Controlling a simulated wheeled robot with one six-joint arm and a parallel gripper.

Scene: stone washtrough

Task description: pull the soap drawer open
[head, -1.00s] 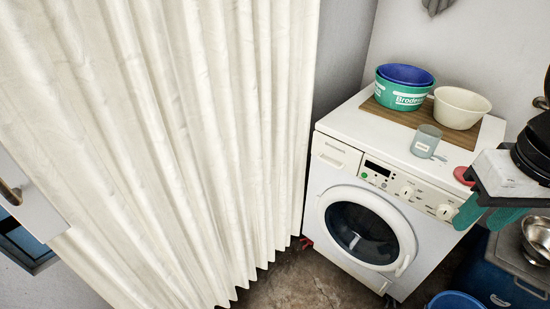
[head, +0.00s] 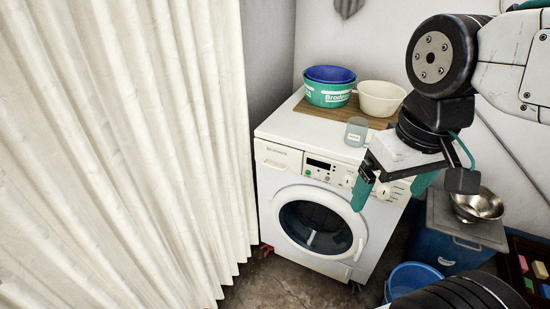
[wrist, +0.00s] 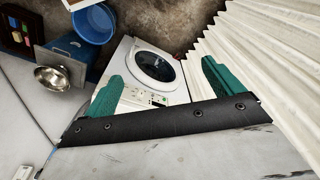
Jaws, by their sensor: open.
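The soap drawer (head: 278,157) is the white panel at the upper left of the front of the white washing machine (head: 267,208). Its face looks flush with the front, so it appears shut. My gripper (head: 390,198) has two teal fingers spread apart with nothing between them. In the head view it is right of the drawer and overlaps the right end of the control panel; it looks clear of the machine. In the wrist view the machine (wrist: 170,90) lies beyond the open fingers (wrist: 160,70), and I cannot make out the drawer clearly there.
A pale curtain (head: 120,150) hangs close to the machine's left side. Bowls (head: 328,92) and a cup (head: 356,132) stand on top. A blue bucket (head: 412,277) and a blue cooler (head: 450,235) with a metal bowl are at the right. Bare floor shows in front.

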